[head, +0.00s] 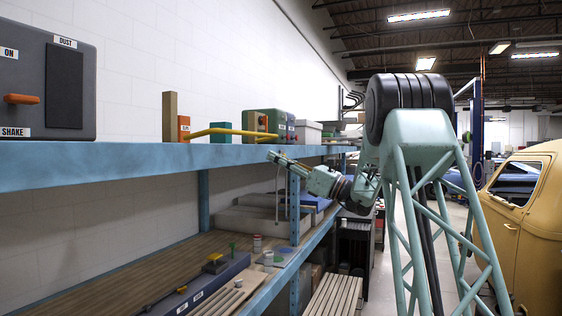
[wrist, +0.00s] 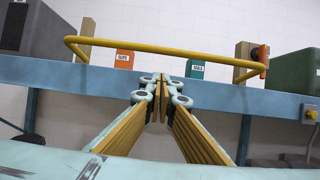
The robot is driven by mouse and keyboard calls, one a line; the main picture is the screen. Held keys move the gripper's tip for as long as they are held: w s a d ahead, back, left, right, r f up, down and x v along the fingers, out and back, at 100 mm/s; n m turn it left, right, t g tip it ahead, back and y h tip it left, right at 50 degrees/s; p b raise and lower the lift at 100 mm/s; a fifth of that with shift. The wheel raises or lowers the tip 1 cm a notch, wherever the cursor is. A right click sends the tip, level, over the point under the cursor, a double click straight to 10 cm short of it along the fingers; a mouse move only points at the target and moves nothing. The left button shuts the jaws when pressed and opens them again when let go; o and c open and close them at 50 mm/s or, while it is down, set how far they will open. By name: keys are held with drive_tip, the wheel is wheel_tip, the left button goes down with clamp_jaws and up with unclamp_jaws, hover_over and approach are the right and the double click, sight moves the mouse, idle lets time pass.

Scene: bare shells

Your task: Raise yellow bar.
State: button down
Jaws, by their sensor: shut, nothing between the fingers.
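The yellow bar (wrist: 165,49) is a long, thin handle with bent ends. In the wrist view it runs across the picture above the blue shelf's edge, its bent ends pointing down toward the shelf. In the head view the yellow bar (head: 225,131) stands out at the shelf front, level with the blocks. My gripper (wrist: 164,82) is shut and empty. Its fingertips appear just below the middle of the bar in the wrist view, apart from it. In the head view my gripper (head: 271,155) is in front of the shelf edge, slightly lower than the bar.
An orange block (wrist: 124,63) and a teal block (wrist: 195,69), both labelled, stand behind the bar. Wooden posts stand near its ends. A grey box (head: 88,90) and a green box (head: 262,121) are on the blue shelf (head: 120,165). A lower wooden shelf (head: 130,262) holds tools.

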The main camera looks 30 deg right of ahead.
drive_tip(key=w+a+r, duration=0.3)
drive_tip(key=w+r, duration=0.2)
drive_tip(key=shift+a+r+p, duration=0.4)
drive_tip(key=shift+p, duration=0.05)
drive_tip(key=shift+w+r+p, duration=0.1)
drive_tip(key=shift+r+p, duration=0.1)
drive_tip(key=shift+p, duration=0.1)
idle(0.3)
drive_tip(key=shift+r, duration=0.2)
